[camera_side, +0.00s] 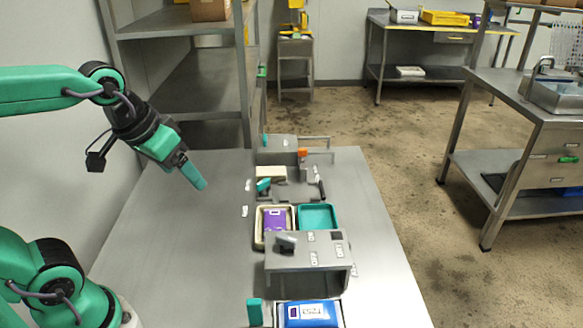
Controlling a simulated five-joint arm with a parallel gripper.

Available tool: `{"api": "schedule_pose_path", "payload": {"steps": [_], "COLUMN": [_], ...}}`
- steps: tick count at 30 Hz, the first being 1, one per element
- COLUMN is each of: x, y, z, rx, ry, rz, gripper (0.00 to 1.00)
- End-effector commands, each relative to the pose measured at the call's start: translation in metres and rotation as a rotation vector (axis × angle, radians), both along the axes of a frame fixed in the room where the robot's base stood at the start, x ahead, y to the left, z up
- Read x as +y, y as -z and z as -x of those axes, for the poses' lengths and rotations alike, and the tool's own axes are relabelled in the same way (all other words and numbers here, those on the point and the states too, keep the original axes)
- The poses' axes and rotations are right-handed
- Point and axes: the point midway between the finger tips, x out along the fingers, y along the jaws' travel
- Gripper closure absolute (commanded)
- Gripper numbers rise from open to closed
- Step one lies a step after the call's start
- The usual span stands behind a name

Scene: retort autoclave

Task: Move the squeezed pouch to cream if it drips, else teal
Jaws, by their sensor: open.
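A purple pouch (277,219) with a white label lies in the cream tray (258,243). The teal tray (318,216) stands just right of it and looks empty. A blue pouch (313,314) with a white label lies in a pale holder at the near edge of the picture, partly cut off. I cannot tell whether either pouch is squeezed or drips. My gripper (196,178) is in the air over the left of the steel table, left of the trays and apart from both pouches. It is open and empty; its fingers overlap in this view.
A grey raised stand (306,254) with small labels and a dark part on top sits between the trays and the blue pouch. Behind the trays are grey fixtures with an orange piece (303,152). A teal block (255,311) stands beside the blue pouch. The table's left side is clear.

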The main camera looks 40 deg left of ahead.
Motion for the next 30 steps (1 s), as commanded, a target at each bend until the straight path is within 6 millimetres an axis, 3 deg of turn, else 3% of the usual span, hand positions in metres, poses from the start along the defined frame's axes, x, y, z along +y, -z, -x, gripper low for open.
{"api": "schedule_pose_path", "payload": {"steps": [3,9,30], "x": [0.001,0.002,0.002], "y": [0.003,0.007,0.008], "z": [0.016,0.027,0.028], "rx": [-0.037,-0.064,-0.065], "ry": [0.046,0.086,0.091], "rz": [-0.024,-0.046,-0.049], "gripper": [0.24,0.24,0.24]}}
